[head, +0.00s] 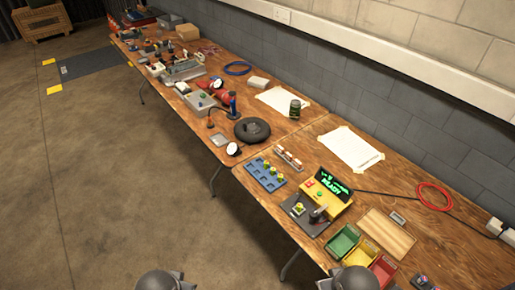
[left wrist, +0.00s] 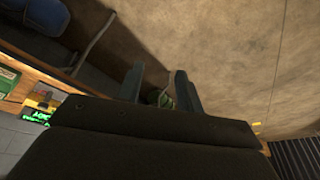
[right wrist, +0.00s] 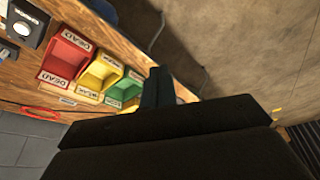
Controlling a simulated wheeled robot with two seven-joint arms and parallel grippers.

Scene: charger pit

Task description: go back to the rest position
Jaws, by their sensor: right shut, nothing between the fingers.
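My left gripper (left wrist: 160,85) shows in the left wrist view with its two fingers apart. A small greenish thing (left wrist: 165,101) shows low in the gap between them; I cannot tell what it is, and it does not appear gripped. My right gripper (right wrist: 157,88) shows in the right wrist view with its fingers together and nothing between them. Neither gripper's fingers show in the head view, where only grey rounded parts of my arms show at the bottom edge.
A long wooden table (head: 222,155) runs along the wall. Near me it holds a yellow charger with a lit READY display (head: 331,184), a blue tray (head: 264,176), and green (head: 342,241), yellow (head: 361,257) and red bins (head: 382,271). The floor (head: 100,180) at left is clear.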

